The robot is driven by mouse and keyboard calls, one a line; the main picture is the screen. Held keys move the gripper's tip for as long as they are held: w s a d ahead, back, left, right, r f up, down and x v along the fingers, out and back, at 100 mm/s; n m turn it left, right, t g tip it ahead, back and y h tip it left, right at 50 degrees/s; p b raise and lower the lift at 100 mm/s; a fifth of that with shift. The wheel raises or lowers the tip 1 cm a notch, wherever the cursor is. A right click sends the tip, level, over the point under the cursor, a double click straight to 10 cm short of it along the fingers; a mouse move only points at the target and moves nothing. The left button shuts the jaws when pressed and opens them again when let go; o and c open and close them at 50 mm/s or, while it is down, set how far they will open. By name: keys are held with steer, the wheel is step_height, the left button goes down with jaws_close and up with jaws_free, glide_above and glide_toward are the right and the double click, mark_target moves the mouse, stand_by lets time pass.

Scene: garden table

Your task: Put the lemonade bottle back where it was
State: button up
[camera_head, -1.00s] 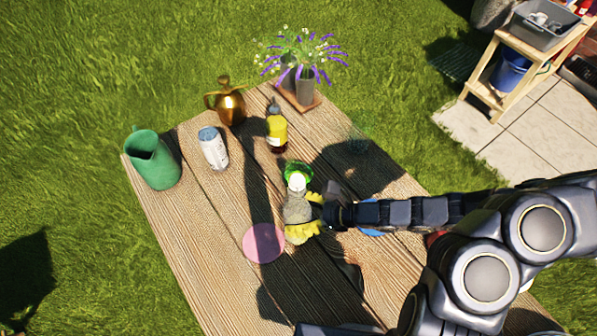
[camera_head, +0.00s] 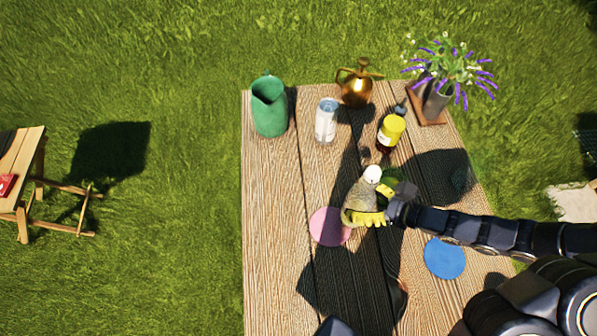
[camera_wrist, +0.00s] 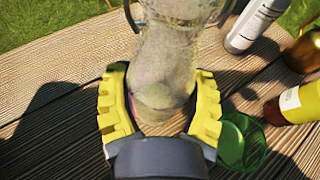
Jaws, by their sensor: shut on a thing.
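The lemonade bottle (camera_head: 358,197), pale and cloudy with a white top, is between the yellow fingers of my gripper (camera_head: 374,204). In the wrist view the bottle (camera_wrist: 165,55) fills the space between both fingers of my gripper (camera_wrist: 160,110), which is shut on it. In the head view it is just right of a pink disc (camera_head: 325,228) on the table and overlaps its edge. I cannot tell whether its base touches the table. A blue disc (camera_head: 444,258) lies to the right, beyond my arm.
On the wooden table (camera_head: 275,200), a green glass (camera_wrist: 240,142) stands close to the gripper's right. Behind are a yellow-labelled bottle (camera_head: 391,130), a white can (camera_head: 326,120), a green jug (camera_head: 268,105), a brass watering can (camera_head: 357,88) and a flower vase (camera_head: 437,100). The table's left side is clear.

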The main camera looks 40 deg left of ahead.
steer(key=w+a+r, duration=0.1)
steer(key=a+r, duration=0.2)
steer(key=a, duration=0.5)
steer(key=a+r, duration=0.3)
steer(key=a, duration=0.6)
steer(key=shift+w+f, duration=0.1)
steer(key=shift+f, duration=3.7)
steer(key=shift+f, duration=0.1)
steer(key=o, duration=1.1)
